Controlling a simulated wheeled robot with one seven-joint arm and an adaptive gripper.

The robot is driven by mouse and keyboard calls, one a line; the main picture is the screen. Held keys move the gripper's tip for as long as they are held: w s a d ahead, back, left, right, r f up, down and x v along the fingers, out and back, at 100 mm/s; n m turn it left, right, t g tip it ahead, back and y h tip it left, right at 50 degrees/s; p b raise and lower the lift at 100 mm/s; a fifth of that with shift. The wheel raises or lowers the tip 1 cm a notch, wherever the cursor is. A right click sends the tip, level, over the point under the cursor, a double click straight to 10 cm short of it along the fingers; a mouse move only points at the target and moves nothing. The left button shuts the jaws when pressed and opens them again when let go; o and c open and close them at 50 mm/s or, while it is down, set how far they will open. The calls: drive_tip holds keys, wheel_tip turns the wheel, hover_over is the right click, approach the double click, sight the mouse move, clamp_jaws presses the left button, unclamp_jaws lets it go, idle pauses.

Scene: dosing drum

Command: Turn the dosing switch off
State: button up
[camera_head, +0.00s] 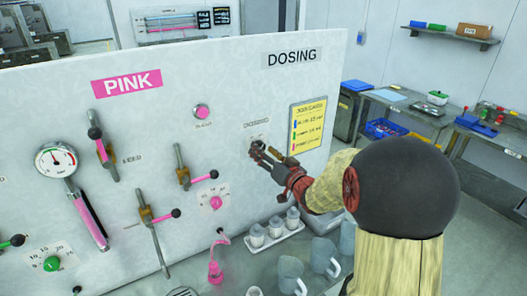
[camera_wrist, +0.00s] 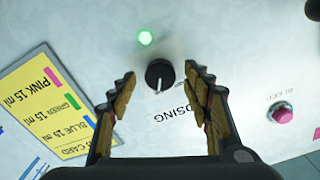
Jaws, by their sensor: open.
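The dosing switch is a small black rotary knob (camera_wrist: 159,74) with a pale pointer line, on the white panel. In the wrist view the line points toward the bottom of the picture. A green lamp (camera_wrist: 145,38) beside it is lit. My gripper (camera_wrist: 160,80) is open, with one finger on each side of the knob. I cannot tell whether the fingers touch it. In the head view my gripper (camera_head: 259,153) is at the panel under the DOSING sign (camera_head: 292,58) and largely hides the knob.
A yellow dosing card (camera_head: 307,125) is close to the right of my gripper. A pink bleed button (camera_head: 202,112) and several levers are to the left. White jars (camera_head: 257,236) and clear jugs (camera_head: 290,275) stand on the counter below.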

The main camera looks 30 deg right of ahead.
drive_tip(key=shift+w, duration=0.4)
drive_tip(key=shift+c, duration=0.4)
drive_tip(key=c, duration=1.1)
drive_tip(key=shift+n+b, duration=0.3)
drive_tip(key=shift+b, duration=0.2)
drive_tip(key=n+b, duration=1.1)
drive_tip(key=shift+b, duration=0.3)
drive_tip(key=shift+n, duration=0.3)
